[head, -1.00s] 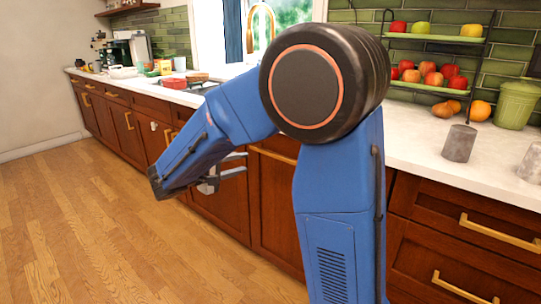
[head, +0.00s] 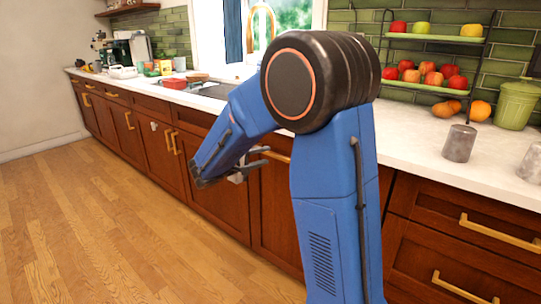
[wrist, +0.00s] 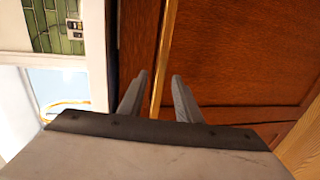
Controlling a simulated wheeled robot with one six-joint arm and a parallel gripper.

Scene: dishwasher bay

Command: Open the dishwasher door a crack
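The dishwasher front looks like a dark wood panel (head: 272,205) below the counter, flush with the cabinets, and it seems closed. A long gold bar handle (head: 279,156) runs across its top, partly hidden by my arm. My gripper (head: 263,157) is open at the left part of this handle. In the wrist view, the gold handle (wrist: 168,35) passes between the two grey fingers of my gripper (wrist: 159,77), with a visible gap at each side. I cannot tell whether a finger touches it. The wood panel also shows in the wrist view (wrist: 235,50).
The white counter (head: 405,140) runs above the cabinets, with a sink (head: 215,90) at the left. Grey cups (head: 459,143) and a green canister (head: 515,104) stand at the right. Drawers with gold handles (head: 490,235) lie at the right. The wooden floor (head: 110,220) in front is clear.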

